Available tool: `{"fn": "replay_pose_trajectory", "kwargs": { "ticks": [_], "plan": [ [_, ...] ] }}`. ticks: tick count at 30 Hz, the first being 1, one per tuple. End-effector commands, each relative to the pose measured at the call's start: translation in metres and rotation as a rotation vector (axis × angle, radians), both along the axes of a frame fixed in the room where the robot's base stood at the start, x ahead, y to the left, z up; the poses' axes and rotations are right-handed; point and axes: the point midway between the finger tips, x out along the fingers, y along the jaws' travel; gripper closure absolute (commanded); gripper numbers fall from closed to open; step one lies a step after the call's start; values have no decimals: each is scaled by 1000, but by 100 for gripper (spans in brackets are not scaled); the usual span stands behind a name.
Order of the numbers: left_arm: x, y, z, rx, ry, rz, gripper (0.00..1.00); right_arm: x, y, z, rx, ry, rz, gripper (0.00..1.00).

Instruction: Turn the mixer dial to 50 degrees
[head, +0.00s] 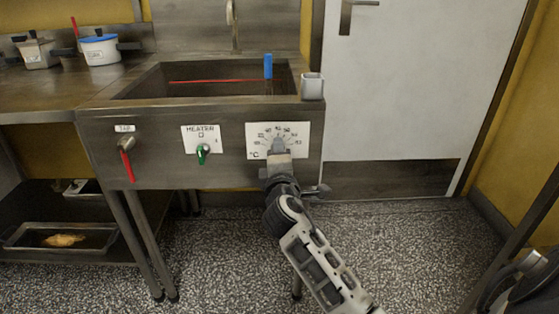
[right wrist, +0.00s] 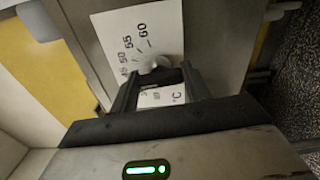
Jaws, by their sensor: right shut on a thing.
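The mixer dial has a white scale plate (head: 262,131) on the right part of the sink unit's front panel. Its numbers run in an arc, with 50, 55 and 60 readable on the plate in the right wrist view (right wrist: 160,28). The grey dial knob (head: 278,144) is mostly covered by my right gripper (head: 279,154). In the right wrist view the pale knob (right wrist: 153,63) shows between the fingertips of my right gripper (right wrist: 157,79), which is shut on it. I cannot tell which number the dial points to. My left gripper is out of view.
Left on the panel are a red tap lever (head: 127,160) and a green heater knob (head: 202,153). A small metal cup (head: 312,87) stands at the rim's right corner. Floor in front is clear.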

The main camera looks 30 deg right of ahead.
Motion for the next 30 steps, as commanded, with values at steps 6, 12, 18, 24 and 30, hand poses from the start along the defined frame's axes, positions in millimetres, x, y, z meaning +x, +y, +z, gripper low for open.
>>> {"fn": "replay_pose_trajectory", "kwargs": {
  "ticks": [6, 12, 18, 24, 30],
  "plan": [
    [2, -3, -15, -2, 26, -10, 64, 0, 1, -4, 173, -100, 1, 76],
    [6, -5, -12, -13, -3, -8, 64, 0, 1, -5, 301, -177, 1, 76],
    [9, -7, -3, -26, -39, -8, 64, 0, 2, -4, 387, -232, 1, 76],
    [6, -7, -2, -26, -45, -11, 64, 0, 2, -4, 434, -260, 1, 76],
    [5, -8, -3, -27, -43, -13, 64, 0, 2, -3, 448, -269, 2, 76]
  ]
}}
